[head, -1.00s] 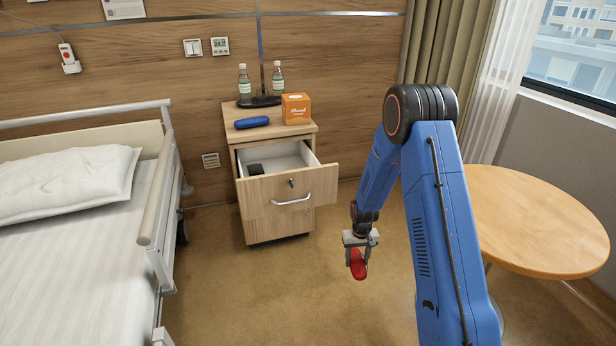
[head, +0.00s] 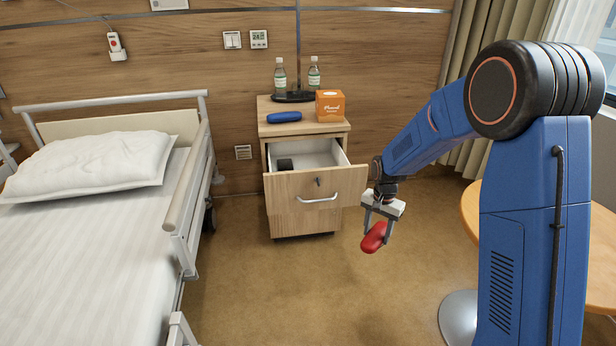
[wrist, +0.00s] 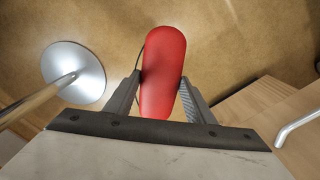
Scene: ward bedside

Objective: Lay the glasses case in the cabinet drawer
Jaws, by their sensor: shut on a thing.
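A red, rounded oblong case (head: 374,237), which I take for the glasses case, hangs between the fingers of my gripper (head: 378,222). The gripper is shut on it, above the floor, in front of and to the right of the cabinet. In the wrist view the red case (wrist: 163,72) sits between the two fingers (wrist: 160,97). The wooden bedside cabinet (head: 300,220) has its top drawer (head: 318,190) pulled open. A blue oblong case (head: 284,117) lies on the cabinet top.
Two bottles (head: 280,76) on a dark tray and an orange box (head: 330,106) stand on the cabinet top. A bed (head: 90,240) with a rail is at left. A round table (head: 470,215) is at right. The floor before the cabinet is clear.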

